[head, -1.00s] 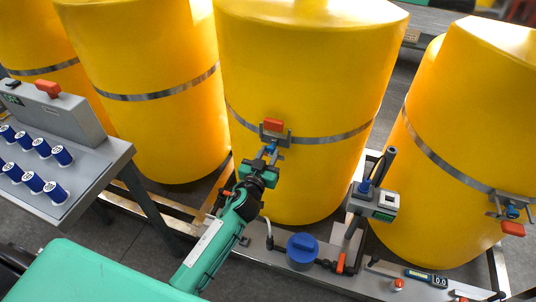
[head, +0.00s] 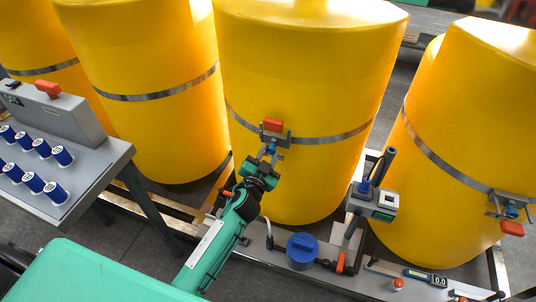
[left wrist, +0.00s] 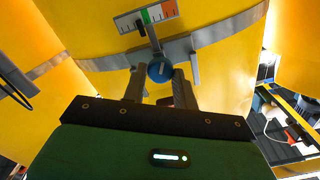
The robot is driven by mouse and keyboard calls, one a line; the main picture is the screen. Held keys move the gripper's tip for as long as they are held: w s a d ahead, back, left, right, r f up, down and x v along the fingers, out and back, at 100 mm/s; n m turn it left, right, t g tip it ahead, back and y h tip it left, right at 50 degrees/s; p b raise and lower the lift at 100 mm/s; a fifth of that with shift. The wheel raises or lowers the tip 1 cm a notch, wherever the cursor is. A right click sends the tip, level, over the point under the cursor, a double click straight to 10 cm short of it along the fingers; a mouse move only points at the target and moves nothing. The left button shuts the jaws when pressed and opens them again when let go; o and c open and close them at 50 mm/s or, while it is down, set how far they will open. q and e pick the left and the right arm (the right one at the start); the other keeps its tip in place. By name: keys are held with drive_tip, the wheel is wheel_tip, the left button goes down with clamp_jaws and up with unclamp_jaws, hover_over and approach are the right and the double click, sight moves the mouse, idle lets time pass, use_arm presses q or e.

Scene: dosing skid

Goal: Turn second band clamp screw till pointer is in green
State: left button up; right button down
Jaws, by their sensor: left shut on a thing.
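A band clamp (head: 275,138) sits on the steel band of the middle yellow drum, with a red-orange part (head: 272,126) on top. My left gripper (head: 267,153) is at this clamp from below. In the left wrist view, its two fingers are shut on the round blue screw head (left wrist: 160,70), one on each side. Above the screw is a scale (left wrist: 146,17) with white, green and red-orange fields. A small dark pointer (left wrist: 140,27) is at its lower edge, near the white-green border; I cannot tell its exact place. My right gripper is not in view.
Another clamp (head: 512,206) with a blue screw is on the right drum. A grey post fixture (head: 374,202), a blue cap (head: 302,248) and a small digital display (head: 426,277) are on the skid. A grey table (head: 95,178) with blue-sided cylinders stands left.

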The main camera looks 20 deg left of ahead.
use_arm(q)
drive_tip(key=m, duration=0.5)
drive_tip(key=shift+d+f+m, duration=0.1)
drive_tip(key=shift+m, duration=0.2)
drive_tip(key=m, duration=0.2)
drive_tip(key=shift+m, duration=2)
drive_tip(key=shift+f+m+p, duration=0.1)
drive_tip(key=shift+m+p, duration=0.2)
drive_tip(key=shift+m, duration=0.1)
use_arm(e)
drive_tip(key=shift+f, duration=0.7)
